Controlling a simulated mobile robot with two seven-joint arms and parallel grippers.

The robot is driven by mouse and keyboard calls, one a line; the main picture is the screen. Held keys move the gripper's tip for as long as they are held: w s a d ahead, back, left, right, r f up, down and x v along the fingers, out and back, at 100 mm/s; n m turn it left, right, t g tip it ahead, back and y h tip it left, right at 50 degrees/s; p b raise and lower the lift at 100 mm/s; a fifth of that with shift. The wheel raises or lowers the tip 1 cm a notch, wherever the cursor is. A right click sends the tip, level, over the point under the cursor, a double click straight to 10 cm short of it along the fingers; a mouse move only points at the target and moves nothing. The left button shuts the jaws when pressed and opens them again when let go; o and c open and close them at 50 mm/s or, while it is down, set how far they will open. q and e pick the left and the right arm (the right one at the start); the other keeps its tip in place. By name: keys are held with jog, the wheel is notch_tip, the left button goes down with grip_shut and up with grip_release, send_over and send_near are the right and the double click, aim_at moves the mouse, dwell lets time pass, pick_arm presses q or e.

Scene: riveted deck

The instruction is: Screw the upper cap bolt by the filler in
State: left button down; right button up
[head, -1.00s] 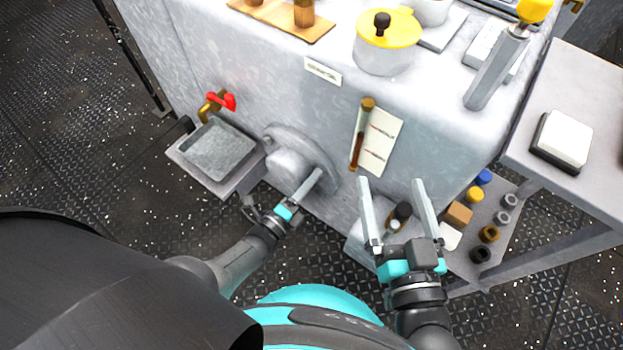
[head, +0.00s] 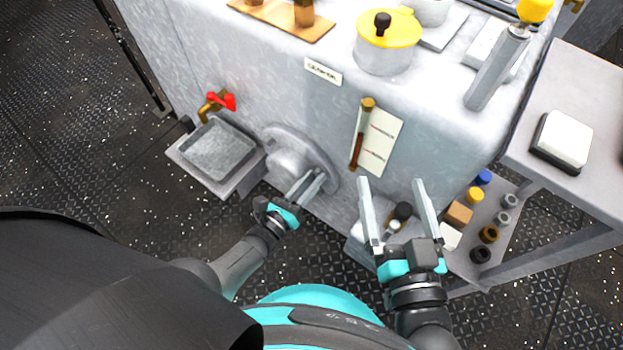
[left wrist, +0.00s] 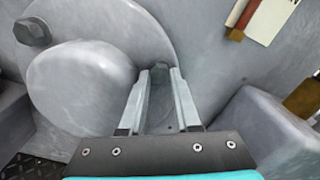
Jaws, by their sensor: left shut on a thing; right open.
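The round grey cap (head: 287,163) with its flange is on the front of the grey machine, low down; it fills the left of the left wrist view (left wrist: 85,85). My left gripper (head: 318,175) is at the flange's right side. In the left wrist view its fingers (left wrist: 160,75) are shut on a grey cap bolt (left wrist: 160,77), mostly hidden between the tips. How deep this bolt sits I cannot tell. Another hex bolt head (left wrist: 32,32) is at the flange's upper left. My right gripper (head: 392,182) is open and empty, in front of the machine.
A grey drip tray (head: 218,148) under a red-handled tap (head: 220,101) is left of the cap. A sight glass (head: 361,135) is to its right. A yellow-lidded pot (head: 386,45) stands on top. A low shelf with small parts (head: 459,213) is at right, beside a side table (head: 575,90).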

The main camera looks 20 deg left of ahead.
pick_arm(q)
jog(key=shift+s+a+f+m, duration=0.1)
jog(key=shift+s+a+m, duration=0.1)
jog(key=shift+m, duration=0.8)
jog(key=c, duration=0.7)
grip_release()
jog(key=shift+d, duration=0.1)
jog(key=shift+o, duration=0.4)
jog(key=shift+w, duration=0.15)
jog(key=shift+w+r, duration=0.15)
jog(key=shift+r, duration=0.05)
